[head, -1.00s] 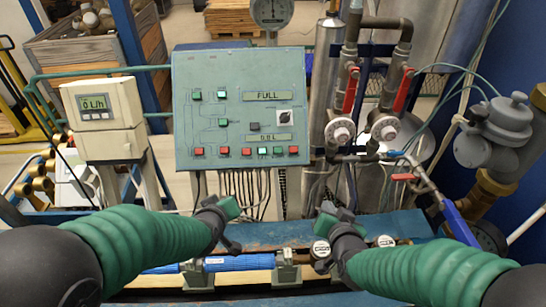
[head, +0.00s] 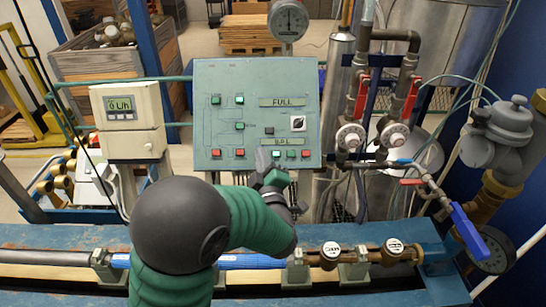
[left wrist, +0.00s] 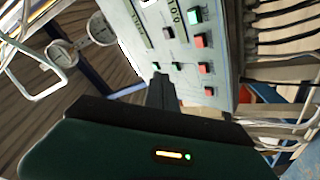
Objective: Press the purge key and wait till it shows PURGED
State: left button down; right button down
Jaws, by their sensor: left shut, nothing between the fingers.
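The grey-green control panel (head: 255,90) stands upright, with a display reading FULL (head: 282,102) and a lower display (head: 290,142) partly covered by my gripper. Red and green keys line its bottom edge; I cannot read which is the purge key, and PURGED is not legible anywhere. My left gripper (head: 265,160) is shut and empty in front of the lower panel, hiding part of that row. In the left wrist view its dark fingers (left wrist: 160,92) point at the panel (left wrist: 222,50), near the red keys (left wrist: 203,67); contact cannot be told. My right gripper is out of view.
A meter box (head: 130,115) stands left of the panel. Pipes with red-handled valves (head: 362,97) and a blue lever (head: 470,228) are at the right. A blue bench (head: 60,235) with a pipe run lies in front, below my arm.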

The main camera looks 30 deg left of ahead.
pick_arm(q)
jog(key=shift+w+a+f, duration=0.1)
jog(key=shift+a, duration=0.05)
jog(key=shift+a+f, duration=0.1)
jog(key=w+a+f+b, duration=0.3)
jog(key=w+f+b, duration=0.1)
jog(key=w+f, duration=0.1)
jog(key=shift+w+a+f, duration=0.2)
jog(key=shift+w+f, duration=0.05)
jog(key=shift+f, duration=0.1)
dwell(2.0)
jog(key=shift+w+a+f+b, duration=0.1)
jog(key=shift+w+f+b, duration=0.1)
jog(key=shift+b, duration=0.55)
